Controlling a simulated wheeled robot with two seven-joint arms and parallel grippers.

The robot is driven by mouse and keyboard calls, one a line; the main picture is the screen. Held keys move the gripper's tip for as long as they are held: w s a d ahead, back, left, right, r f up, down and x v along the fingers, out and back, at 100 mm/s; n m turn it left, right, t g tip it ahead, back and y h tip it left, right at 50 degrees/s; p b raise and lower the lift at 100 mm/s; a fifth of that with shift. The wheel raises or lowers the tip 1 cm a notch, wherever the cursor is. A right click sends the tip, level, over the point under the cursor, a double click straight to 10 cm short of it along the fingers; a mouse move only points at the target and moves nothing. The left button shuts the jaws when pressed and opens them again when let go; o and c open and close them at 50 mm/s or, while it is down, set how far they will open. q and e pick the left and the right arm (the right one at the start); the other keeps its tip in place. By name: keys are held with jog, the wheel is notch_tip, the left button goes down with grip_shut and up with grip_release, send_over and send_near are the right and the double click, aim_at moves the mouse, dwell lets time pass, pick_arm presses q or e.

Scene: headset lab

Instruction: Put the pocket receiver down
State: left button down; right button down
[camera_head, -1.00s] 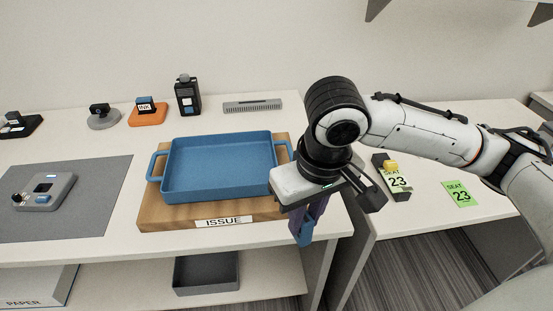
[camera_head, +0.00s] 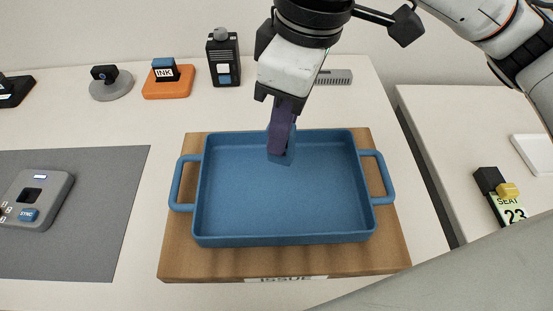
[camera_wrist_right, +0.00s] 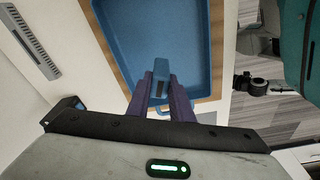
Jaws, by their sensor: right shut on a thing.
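My right gripper (camera_head: 282,143) has dark purple fingers and is shut on a small blue block, the pocket receiver (camera_head: 287,158). The receiver shows in front of the back part of a blue tray (camera_head: 373,222) and is close to the tray's own colour. In the right wrist view, the receiver (camera_wrist_right: 161,67) sticks out between the fingertips, over the tray (camera_wrist_right: 117,40). I cannot tell whether it touches the tray floor. The rest of the visible tray floor is empty. My left gripper is not in view.
The tray stands on a wooden board (camera_head: 180,257) labelled ISSUE. A grey device (camera_head: 45,193) lies on a mat at left. A side table holds a SEAT 23 card (camera_head: 509,208).

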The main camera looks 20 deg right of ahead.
aim_at(282, 164)
jog(key=f, duration=0.3)
jog(key=shift+s, duration=0.25)
notch_tip(282, 164, down, 5)
jog(key=shift+w+f+b, duration=0.1)
jog(key=shift+b, duration=0.4)
jog(key=c, duration=1.6)
grip_release()
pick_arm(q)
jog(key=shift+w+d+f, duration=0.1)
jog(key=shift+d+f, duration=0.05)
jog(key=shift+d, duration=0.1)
pick_arm(e)
jog(key=r, duration=0.4)
jog(key=d+r+p, duration=0.1)
jog(key=r, duration=0.3)
jog(key=s+r+p, duration=0.1)
jog(key=r, duration=0.3)
jog(key=shift+d, duration=0.2)
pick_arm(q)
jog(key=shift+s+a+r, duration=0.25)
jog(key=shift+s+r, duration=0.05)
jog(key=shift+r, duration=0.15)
